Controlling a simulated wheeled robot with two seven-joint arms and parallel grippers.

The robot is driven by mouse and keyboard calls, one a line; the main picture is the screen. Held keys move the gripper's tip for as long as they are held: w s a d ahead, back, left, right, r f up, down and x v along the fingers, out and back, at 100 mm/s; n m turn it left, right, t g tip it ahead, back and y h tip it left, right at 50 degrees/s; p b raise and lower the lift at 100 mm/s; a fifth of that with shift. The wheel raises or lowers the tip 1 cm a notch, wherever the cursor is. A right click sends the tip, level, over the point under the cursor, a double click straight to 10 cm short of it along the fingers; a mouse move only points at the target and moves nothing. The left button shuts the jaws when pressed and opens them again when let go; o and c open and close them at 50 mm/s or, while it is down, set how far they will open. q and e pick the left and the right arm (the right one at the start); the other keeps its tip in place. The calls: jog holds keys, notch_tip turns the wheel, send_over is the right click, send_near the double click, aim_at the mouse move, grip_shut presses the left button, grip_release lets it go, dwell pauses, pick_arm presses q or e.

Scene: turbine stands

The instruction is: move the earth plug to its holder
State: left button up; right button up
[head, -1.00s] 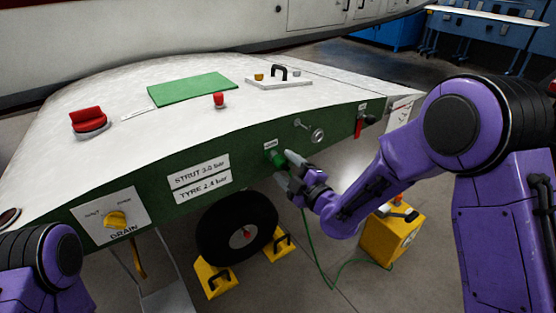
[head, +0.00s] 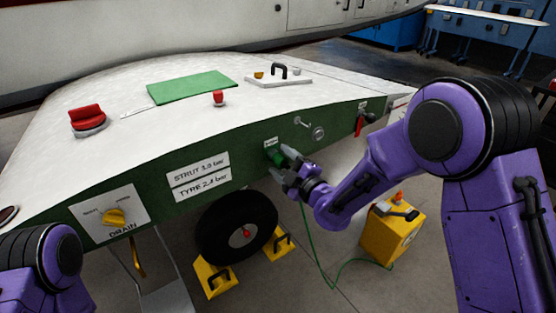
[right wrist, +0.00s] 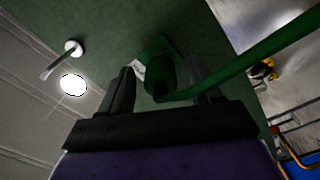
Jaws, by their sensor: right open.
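The green earth plug (head: 276,155) sits against the dark green side panel of the white wing-like body, and its green cable (head: 314,250) hangs down to the floor. My right gripper (head: 282,165) is open at the plug, with its fingers pointing at the panel. In the right wrist view the plug (right wrist: 160,72) shows between the two spread fingers of the right gripper (right wrist: 163,88), and the thick cable runs off to the upper right. I cannot tell whether the fingers touch the plug. I cannot make out for sure which thing is the holder. My left gripper is out of view.
A yellow box (head: 388,238) with an orange top piece stands on the floor at the right, with the cable leading to it. A metal fitting (head: 318,133) and a red tag (head: 359,125) are on the panel right of the plug. A wheel (head: 236,228) with yellow chocks is below.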

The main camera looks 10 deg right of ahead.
aim_at(284, 164)
grip_shut()
jog(key=shift+s, duration=0.1)
jog(key=shift+s+d, duration=0.2)
jog(key=shift+s, duration=0.25)
jog(key=shift+b+v, duration=0.4)
jog(key=shift+v, duration=1.15)
